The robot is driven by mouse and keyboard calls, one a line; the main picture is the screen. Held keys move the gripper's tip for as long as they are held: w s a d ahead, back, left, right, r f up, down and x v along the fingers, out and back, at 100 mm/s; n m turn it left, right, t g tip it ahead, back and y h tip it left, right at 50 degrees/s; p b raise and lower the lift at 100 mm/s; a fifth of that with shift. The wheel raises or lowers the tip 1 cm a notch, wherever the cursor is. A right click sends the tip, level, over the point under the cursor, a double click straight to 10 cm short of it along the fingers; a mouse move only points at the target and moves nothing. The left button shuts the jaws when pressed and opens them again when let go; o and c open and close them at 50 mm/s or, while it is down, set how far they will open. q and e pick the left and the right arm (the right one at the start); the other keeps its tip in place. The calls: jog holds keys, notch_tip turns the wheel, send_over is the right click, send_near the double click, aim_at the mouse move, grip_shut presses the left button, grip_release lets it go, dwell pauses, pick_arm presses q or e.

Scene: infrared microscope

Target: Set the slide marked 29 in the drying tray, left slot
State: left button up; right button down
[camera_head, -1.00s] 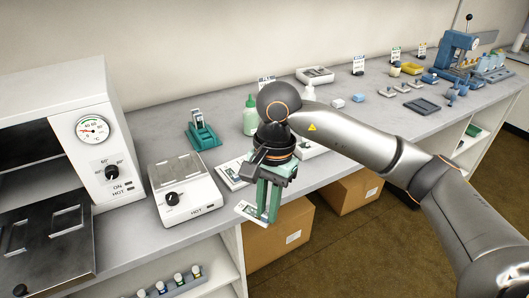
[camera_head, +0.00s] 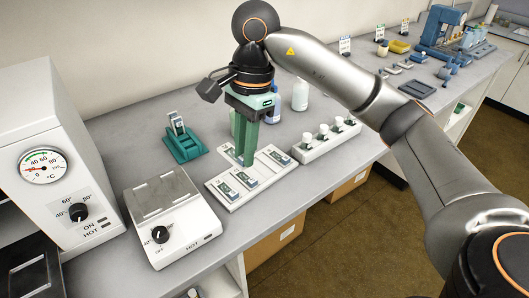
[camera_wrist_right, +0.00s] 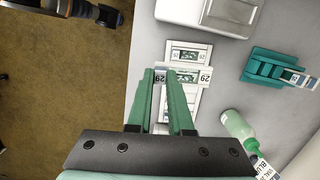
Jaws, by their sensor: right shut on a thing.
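My right gripper (camera_head: 243,164) is pointed down over the pale drying tray (camera_head: 216,193). In the right wrist view its teal fingers (camera_wrist_right: 160,76) are shut on a slide marked 29 (camera_wrist_right: 205,77), whose marking shows between and beyond the fingertips. In the head view the slide (camera_head: 248,181) is low over the tray's middle; I cannot tell whether it touches. The leftmost place of the tray holds a slide-like piece with a dark picture (camera_head: 228,188); it also shows in the wrist view (camera_wrist_right: 188,54). My left gripper is not in view.
A hot plate (camera_head: 167,215) stands left of the tray. A teal stand with a slide (camera_head: 183,146) is behind. A white rack with knobs (camera_head: 325,140) is to the right, bottles (camera_head: 300,95) behind. An oven (camera_head: 50,150) is far left. The bench front edge is close.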

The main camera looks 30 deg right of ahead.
jog(key=w+d+f, duration=0.1)
jog(key=d+f, duration=0.1)
jog(key=d, duration=0.1)
jog(key=w+d+f, duration=0.2)
jog(key=d+f, duration=0.1)
jog(key=w+d+f+p, duration=0.1)
jog(key=w+d+f, duration=0.1)
jog(key=shift+d+f, duration=0.4)
jog(key=f, duration=0.3)
jog(key=shift+w+d+f+p, duration=0.1)
jog(key=shift+d+f+p, duration=0.2)
jog(key=shift+f+p, duration=0.1)
jog(key=shift+f+b, duration=0.6)
jog(key=c, duration=0.8)
grip_release()
jog(key=shift+r, duration=0.1)
